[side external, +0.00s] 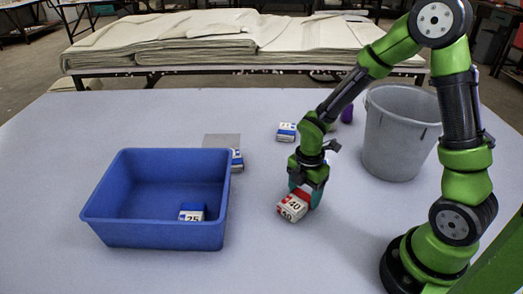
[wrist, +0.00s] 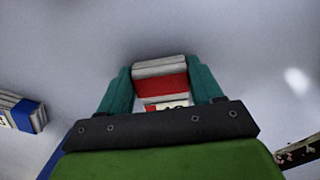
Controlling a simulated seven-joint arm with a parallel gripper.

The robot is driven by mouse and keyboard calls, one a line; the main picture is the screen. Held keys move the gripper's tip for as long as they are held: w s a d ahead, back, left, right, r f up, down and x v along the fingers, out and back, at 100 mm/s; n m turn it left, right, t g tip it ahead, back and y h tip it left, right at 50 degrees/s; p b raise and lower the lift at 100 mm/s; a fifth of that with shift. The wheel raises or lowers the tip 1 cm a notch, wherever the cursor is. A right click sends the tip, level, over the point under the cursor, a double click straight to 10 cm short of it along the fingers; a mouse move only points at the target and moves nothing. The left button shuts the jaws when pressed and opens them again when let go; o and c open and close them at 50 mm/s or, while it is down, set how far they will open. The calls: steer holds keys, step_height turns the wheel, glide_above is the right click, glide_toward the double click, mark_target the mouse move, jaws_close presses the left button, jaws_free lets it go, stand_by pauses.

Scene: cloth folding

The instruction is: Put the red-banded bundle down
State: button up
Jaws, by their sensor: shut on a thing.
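The red-banded bundle (side external: 292,208) is a white block with a red band and dark number markings. It is in the side view on or just above the table, right of the blue bin. My gripper (side external: 306,188) points down with its teal fingers shut on it. In the wrist view the red-banded bundle (wrist: 160,82) sits between the two fingers of my gripper (wrist: 161,73), and its near part is hidden by the gripper body. Whether its underside touches the table is hard to tell.
A blue bin (side external: 155,235) holds a blue-banded bundle (side external: 192,211). Another blue-banded bundle (side external: 237,160) lies beside a grey square (side external: 222,140); a third (side external: 286,131) lies farther back. A grey bucket (side external: 395,130) and purple object (side external: 347,114) stand right. Table between bin and gripper is clear.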

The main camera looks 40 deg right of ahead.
steer(key=shift+f, duration=0.15)
steer(key=o, duration=1.1)
step_height(320, 180, up, 12)
step_height(320, 180, up, 8)
steer(key=m+t, duration=0.4)
steer(key=m, duration=0.7)
glide_above(304, 193)
steer(key=s+a, duration=0.2)
steer(key=s, duration=0.2)
steer(key=shift+s+a+r+m+t+y, duration=0.3)
steer(key=shift+s+r+m+t, duration=0.4)
steer(key=shift+m, duration=1.15)
steer(key=shift+s+a+r+m+t+y, duration=0.15)
steer(key=shift+s+r+m+t+y, duration=0.45)
steer(key=shift+m, duration=1.3)
steer(key=shift+s+a+r+m+t+y, duration=0.1)
steer(key=shift+s+a+r+m+t, duration=0.15)
steer(key=shift+s+r+m, duration=1.15)
